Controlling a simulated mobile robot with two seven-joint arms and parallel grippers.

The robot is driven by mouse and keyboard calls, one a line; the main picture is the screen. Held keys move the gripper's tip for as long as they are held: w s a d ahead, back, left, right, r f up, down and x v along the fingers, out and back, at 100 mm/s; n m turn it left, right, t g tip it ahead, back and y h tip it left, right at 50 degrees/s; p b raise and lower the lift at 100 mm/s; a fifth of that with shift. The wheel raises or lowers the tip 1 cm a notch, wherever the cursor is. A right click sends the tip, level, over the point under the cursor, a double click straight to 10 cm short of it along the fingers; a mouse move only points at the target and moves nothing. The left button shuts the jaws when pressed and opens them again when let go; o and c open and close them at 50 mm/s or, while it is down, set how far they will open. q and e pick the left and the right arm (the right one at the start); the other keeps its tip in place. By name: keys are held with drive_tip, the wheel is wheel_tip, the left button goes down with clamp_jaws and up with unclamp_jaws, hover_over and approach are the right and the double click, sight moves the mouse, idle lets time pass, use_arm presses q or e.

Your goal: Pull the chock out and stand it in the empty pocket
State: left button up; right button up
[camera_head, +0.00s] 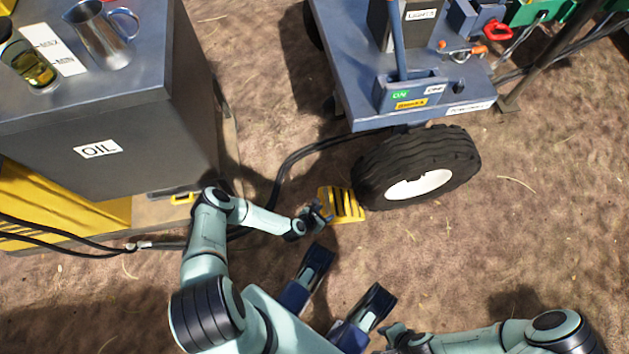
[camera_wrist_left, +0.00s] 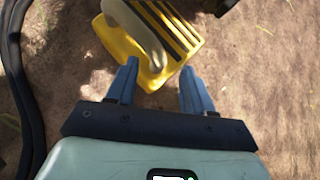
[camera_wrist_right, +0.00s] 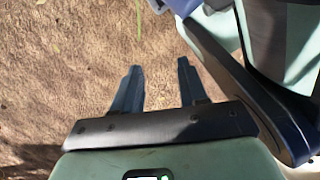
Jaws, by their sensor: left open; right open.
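The yellow chock (camera_head: 347,204) with dark stripes stands on the ground against the left side of the trailer wheel (camera_head: 462,153). In the left wrist view the chock (camera_wrist_left: 115,38) has a pale curved handle (camera_wrist_left: 152,45) on its near side. My left gripper (camera_head: 323,212) is open just left of the chock. In the left wrist view its fingertips (camera_wrist_left: 155,72) point at the chock's near end, with nothing held between them. My right gripper (camera_wrist_right: 157,72) is open and empty over bare ground. I cannot make out the empty pocket for sure.
A dark cabinet marked OIL (camera_head: 60,140) stands at the left, with a small yellow piece (camera_head: 184,198) at its base. A black hose (camera_head: 283,168) runs behind my left arm to the trailer (camera_head: 350,85). The ground right of the wheel is clear.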

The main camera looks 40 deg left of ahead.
use_arm(q)
drive_tip(key=p+v, duration=0.4)
drive_tip(key=v, duration=0.7)
use_arm(e)
drive_tip(key=w+a+r+t, duration=0.1)
drive_tip(key=w+r+t, duration=0.2)
drive_tip(key=w+r, duration=0.3)
drive_tip(key=w, duration=0.3)
drive_tip(key=shift+r+n, duration=0.25)
drive_tip(key=shift+n, duration=0.05)
use_arm(q)
drive_tip(key=shift+s+r, duration=0.1)
drive_tip(key=shift+r, duration=0.05)
drive_tip(key=shift+c, duration=0.2)
use_arm(e)
drive_tip(key=shift+a, duration=0.1)
